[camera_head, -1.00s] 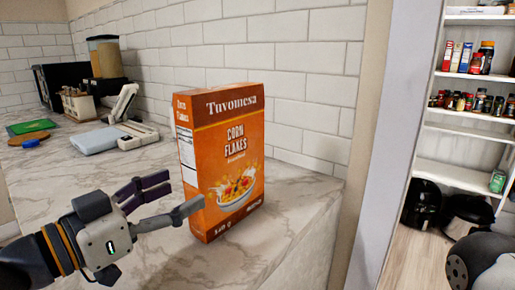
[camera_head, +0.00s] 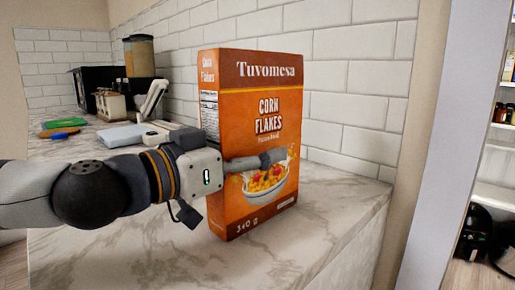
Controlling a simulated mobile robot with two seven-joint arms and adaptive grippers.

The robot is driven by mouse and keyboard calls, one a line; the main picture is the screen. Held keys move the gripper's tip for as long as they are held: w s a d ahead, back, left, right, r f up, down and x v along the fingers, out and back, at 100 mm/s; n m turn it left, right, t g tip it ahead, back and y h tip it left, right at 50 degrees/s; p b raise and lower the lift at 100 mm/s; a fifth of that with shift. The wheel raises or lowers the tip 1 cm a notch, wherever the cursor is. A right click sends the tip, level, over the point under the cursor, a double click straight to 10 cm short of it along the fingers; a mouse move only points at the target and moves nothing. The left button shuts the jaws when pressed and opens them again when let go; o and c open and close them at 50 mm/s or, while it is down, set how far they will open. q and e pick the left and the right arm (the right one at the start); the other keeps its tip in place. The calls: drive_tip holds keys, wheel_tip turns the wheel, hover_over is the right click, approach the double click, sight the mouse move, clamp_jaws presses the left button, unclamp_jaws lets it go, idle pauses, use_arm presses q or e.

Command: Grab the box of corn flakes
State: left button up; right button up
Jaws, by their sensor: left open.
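The orange corn flakes box (camera_head: 250,110) stands upright on the marble counter. My left gripper (camera_head: 258,162) reaches it from the left, with its body at the box's left side. One grey finger extends across the box's front face, just above the pictured bowl. The other finger is hidden, apparently behind the box. The gripper is open; I cannot tell whether the visible finger touches the front face. My right gripper is not in view.
The marble counter (camera_head: 180,258) is clear around the box, with its edge to the right. A white tiled wall (camera_head: 345,85) stands behind. Farther back left are a light-blue board (camera_head: 122,136), a green board (camera_head: 62,124) and a jar (camera_head: 139,54). Shelving (camera_head: 496,160) is at right.

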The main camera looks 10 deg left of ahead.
use_arm(q)
drive_tip(key=c, duration=1.5)
drive_tip(key=shift+r, duration=0.1)
